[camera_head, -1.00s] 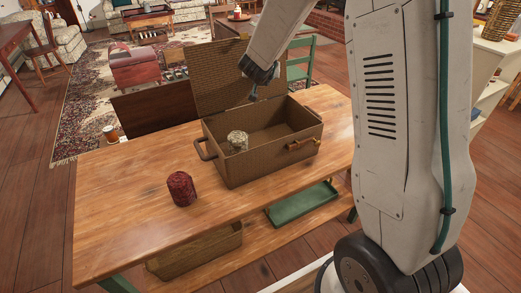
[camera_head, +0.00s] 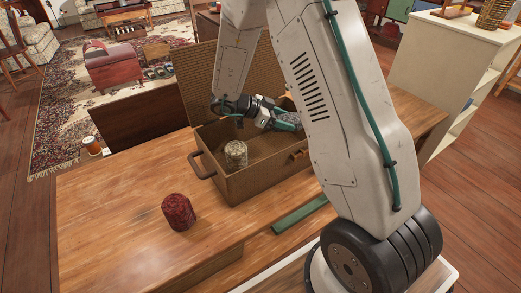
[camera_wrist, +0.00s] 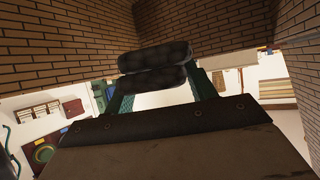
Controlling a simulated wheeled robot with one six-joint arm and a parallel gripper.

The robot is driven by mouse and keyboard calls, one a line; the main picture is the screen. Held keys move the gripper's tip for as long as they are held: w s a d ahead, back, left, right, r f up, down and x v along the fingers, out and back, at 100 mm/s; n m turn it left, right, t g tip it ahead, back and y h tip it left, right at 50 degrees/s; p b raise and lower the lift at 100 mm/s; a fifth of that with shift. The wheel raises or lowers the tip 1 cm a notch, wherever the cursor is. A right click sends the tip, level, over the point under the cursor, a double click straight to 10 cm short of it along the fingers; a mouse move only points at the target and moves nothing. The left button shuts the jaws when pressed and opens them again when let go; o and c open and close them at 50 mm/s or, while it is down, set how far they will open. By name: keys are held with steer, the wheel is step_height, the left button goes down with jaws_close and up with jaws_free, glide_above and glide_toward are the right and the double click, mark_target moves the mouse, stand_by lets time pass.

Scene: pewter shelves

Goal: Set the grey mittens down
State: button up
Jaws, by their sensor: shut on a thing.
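The grey mittens (camera_wrist: 155,65) show in the wrist view as two dark, rounded, padded shapes between my fingers. My gripper (camera_wrist: 158,82) is shut on them. In the head view, my gripper (camera_head: 285,122) is over the right part of the open wicker hamper (camera_head: 235,187), near its back right corner. The mittens are small and partly hidden by the fingers and my arm there, so I cannot tell whether they touch the hamper.
A glass jar (camera_head: 236,154) stands inside the hamper at the left. A dark red, rounded thing (camera_head: 178,212) stands on the wooden table (camera_head: 110,220), left of the hamper. The hamper's lid (camera_head: 205,85) is raised behind it.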

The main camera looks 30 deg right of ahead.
steer(key=shift+a+f, duration=0.15)
steer(key=shift+f, duration=4.7)
steer(key=shift+f, duration=0.4)
steer(key=shift+f, duration=0.2)
steer(key=o, duration=1)
steer(key=shift+s+f, duration=0.1)
steer(key=shift+s, duration=0.05)
steer(key=shift+r, duration=0.25)
steer(key=v, duration=0.8)
steer(key=shift+r, duration=0.35)
